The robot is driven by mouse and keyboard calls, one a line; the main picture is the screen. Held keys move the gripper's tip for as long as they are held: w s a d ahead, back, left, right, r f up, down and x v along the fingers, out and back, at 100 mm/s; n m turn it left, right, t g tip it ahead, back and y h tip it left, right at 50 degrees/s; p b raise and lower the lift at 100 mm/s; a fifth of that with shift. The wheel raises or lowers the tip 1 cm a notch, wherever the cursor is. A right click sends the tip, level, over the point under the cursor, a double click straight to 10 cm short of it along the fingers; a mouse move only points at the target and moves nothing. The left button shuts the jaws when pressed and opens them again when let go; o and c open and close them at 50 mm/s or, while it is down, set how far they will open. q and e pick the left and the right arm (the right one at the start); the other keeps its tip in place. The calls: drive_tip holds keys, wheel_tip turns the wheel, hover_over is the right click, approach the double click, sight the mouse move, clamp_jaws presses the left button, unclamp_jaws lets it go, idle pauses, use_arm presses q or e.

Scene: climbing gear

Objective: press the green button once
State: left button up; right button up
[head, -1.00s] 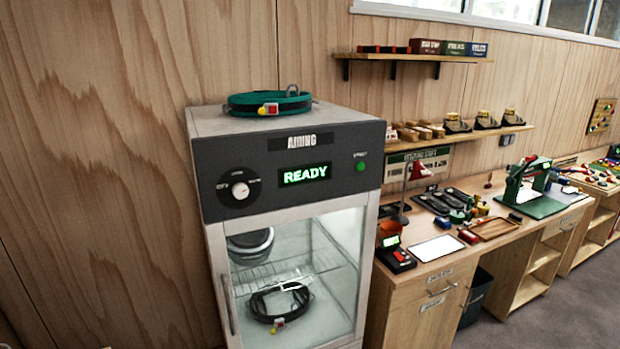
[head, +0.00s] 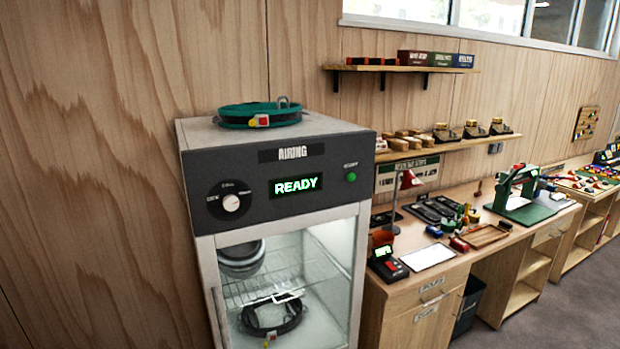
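The green button (head: 351,177) is a small round knob at the right of the dark front panel of the airing cabinet (head: 330,149). A small label sits above it. The lit display (head: 295,185) left of it reads READY in green. A white dial (head: 231,202) is at the panel's left. Neither of my grippers is in view, and nothing touches the button.
A green coiled harness or strap (head: 258,113) lies on the cabinet top. Behind the glass door, a dark coil (head: 272,318) sits inside. A workbench (head: 440,283) with tools and a red lamp (head: 409,180) stands to the right. Shelves (head: 450,145) hang above it.

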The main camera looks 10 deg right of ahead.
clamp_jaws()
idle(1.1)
